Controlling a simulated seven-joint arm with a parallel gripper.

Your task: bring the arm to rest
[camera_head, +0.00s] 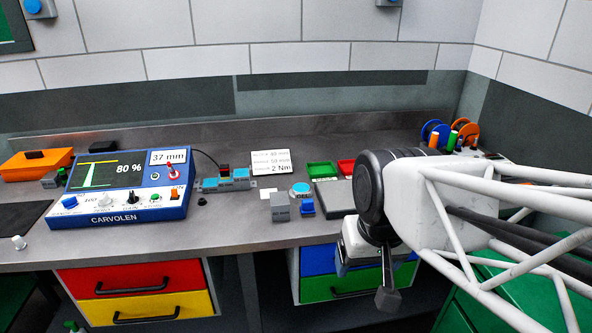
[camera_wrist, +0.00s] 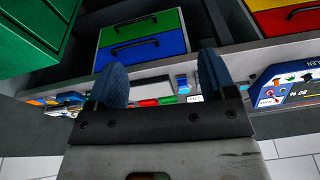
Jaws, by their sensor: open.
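My gripper (camera_head: 388,295) hangs in front of the workbench's front edge at the right of the head view, before the blue and green drawers. In the wrist view my gripper (camera_wrist: 163,78) has its two blue-grey fingers wide apart with nothing held between them. The white arm with its open tube frame enters from the right of the head view. It hides part of the bench's right side.
The grey bench (camera_head: 255,235) carries a blue CARVOLEN instrument (camera_head: 130,190), an orange case (camera_head: 36,164), a green tray (camera_head: 321,170), a red tray (camera_head: 346,166) and colored spools (camera_head: 437,132). Red and yellow drawers (camera_head: 135,290) sit below.

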